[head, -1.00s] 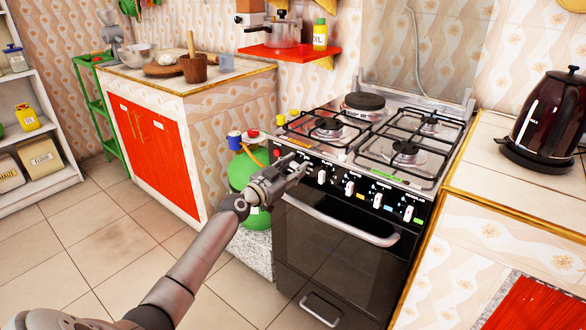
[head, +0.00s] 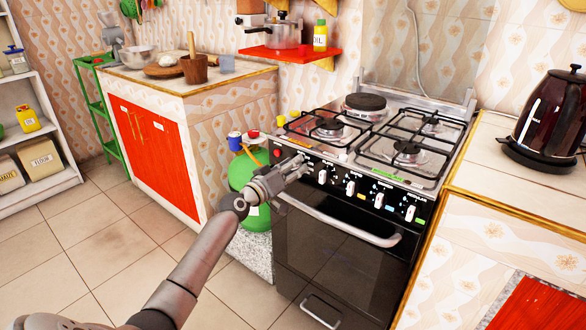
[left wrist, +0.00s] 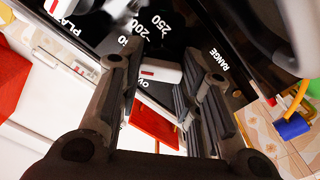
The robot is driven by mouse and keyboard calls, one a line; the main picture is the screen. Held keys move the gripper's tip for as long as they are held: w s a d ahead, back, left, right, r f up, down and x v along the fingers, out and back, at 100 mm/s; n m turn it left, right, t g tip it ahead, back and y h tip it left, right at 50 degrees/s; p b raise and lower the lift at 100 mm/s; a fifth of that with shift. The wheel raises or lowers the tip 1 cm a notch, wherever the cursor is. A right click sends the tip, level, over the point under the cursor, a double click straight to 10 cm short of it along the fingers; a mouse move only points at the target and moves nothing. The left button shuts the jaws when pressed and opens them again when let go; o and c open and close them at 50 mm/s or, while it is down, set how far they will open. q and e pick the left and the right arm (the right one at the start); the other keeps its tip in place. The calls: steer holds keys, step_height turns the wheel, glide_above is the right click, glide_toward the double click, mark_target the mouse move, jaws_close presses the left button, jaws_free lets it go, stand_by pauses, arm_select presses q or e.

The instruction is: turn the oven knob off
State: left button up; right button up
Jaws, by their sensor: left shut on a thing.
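The black oven (head: 340,240) has a control panel with a row of white knobs along its front. My left gripper (head: 298,166) is at the left end of this panel and covers the knob there in the head view. In the left wrist view, a white oven knob (left wrist: 155,70) with a red mark sits between the fingers of my left gripper (left wrist: 160,88), which is shut on it. Temperature numbers and part of a label starting "OV" show beside it. My right gripper is not in view.
Another white knob (head: 322,177) is just right of my gripper. The oven handle (head: 340,222) runs below the panel. A green gas cylinder (head: 246,172) stands left of the oven. A dark kettle (head: 553,118) stands on the right counter. The floor in front is clear.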

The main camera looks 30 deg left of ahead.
arm_select(q)
steer(key=shift+a+f+n+p, duration=0.1)
steer(key=shift+n+p, duration=0.55)
steer(key=shift+n, duration=2.25)
steer(key=shift+f+n+p, duration=0.1)
steer(key=shift+n+p, duration=0.55)
steer(key=shift+n, duration=2.25)
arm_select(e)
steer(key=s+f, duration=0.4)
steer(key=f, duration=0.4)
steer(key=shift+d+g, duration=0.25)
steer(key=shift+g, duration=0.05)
arm_select(q)
steer(key=o, duration=1)
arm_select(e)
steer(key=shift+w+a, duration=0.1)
